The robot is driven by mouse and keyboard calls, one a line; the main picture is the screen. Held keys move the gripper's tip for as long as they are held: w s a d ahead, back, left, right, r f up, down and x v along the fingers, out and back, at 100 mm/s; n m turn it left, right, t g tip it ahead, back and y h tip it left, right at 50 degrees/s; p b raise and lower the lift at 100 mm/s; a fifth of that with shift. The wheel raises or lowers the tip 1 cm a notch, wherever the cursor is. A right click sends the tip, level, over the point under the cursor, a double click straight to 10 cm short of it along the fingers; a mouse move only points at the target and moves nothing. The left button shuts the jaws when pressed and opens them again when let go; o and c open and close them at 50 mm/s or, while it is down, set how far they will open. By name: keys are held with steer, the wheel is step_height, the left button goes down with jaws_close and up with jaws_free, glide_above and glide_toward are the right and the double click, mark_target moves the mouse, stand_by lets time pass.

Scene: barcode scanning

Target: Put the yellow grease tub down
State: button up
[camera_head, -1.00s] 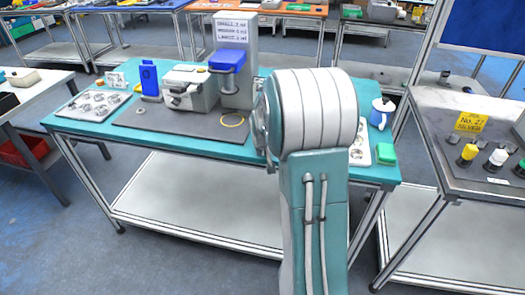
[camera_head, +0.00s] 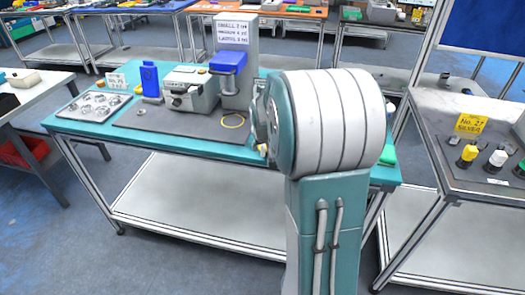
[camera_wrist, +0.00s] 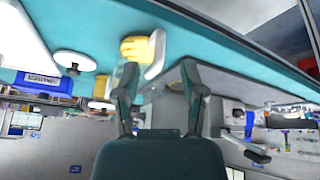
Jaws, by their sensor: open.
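In the wrist view, where the scene looks upside down, a yellow rounded thing (camera_wrist: 137,48), likely the grease tub, sits against the teal bench top (camera_wrist: 225,83) just beyond my left finger. I cannot tell whether it touches the finger. My gripper (camera_wrist: 160,73) is open, its two fingers wide apart, with no object clearly held between them. In the head view my arm hides most of the gripper and the tub; the teal bench (camera_head: 205,152) shows to the left of it.
Another table (camera_head: 455,105) stands at right.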

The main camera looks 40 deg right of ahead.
steer(key=s+a+r+n+y, duration=0.1)
steer(key=s+a+r, duration=0.5)
steer(key=a, duration=0.2)
steer(key=s+a+r+n, duration=0.1)
steer(key=s+a+r, duration=0.5)
steer(key=a, duration=0.3)
steer(key=s+a+n+t+y, duration=0.1)
steer(key=s+a+n, duration=0.1)
steer(key=s+a, duration=0.6)
steer(key=s, duration=0.3)
steer(key=shift+s+f+y, duration=0.15)
steer(key=shift+f+y, duration=0.15)
steer(key=shift+y, duration=0.1)
